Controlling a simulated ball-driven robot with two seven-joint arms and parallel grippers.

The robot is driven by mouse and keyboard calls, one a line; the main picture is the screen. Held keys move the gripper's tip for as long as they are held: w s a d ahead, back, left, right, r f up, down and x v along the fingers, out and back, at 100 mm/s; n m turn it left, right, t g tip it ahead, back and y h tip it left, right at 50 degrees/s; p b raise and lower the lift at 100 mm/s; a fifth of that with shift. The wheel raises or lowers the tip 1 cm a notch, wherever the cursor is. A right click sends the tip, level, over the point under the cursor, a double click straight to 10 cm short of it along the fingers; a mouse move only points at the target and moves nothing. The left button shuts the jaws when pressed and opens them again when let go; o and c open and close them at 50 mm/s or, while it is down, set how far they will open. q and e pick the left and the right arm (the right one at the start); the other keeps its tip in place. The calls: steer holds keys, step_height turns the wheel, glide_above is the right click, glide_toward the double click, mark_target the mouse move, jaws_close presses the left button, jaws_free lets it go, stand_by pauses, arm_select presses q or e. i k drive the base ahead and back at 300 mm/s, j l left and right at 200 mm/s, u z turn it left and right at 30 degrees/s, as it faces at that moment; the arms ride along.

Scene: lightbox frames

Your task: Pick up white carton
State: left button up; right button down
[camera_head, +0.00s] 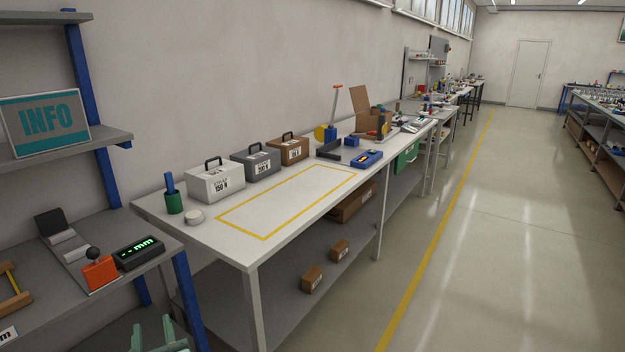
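A white carton (215,184) with a black handle on top and a printed label stands upright at the back left of the white workbench (222,238). It is first in a row, beside a grey box (256,164) and a brown box (289,150). My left gripper (153,323) shows at the bottom edge as pale green fingers, spread apart with nothing between them. It is low, in front of the bench's left end and well away from the carton. The rest of it is cut off by the frame. My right gripper is not in view.
A yellow-outlined area (285,200) on the bench is empty. A grey shelf (50,297) with instruments stands at left. The floor at right is clear.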

mark_target(217, 178)
steer(key=i+l+z, duration=0.1)
steer(key=i+z, duration=0.2)
steer(key=i, duration=0.45)
steer(key=i+j+z, duration=0.1)
steer(key=i+z, duration=0.2)
steer(key=i, duration=0.4)
steer(key=i+u, duration=0.3)
steer(key=i, duration=0.2)
steer(key=i+l+u, duration=0.25)
steer(key=i, duration=0.25)
steer(key=i+u, duration=0.95)
steer(key=k+l, duration=0.05)
steer(key=k, duration=0.05)
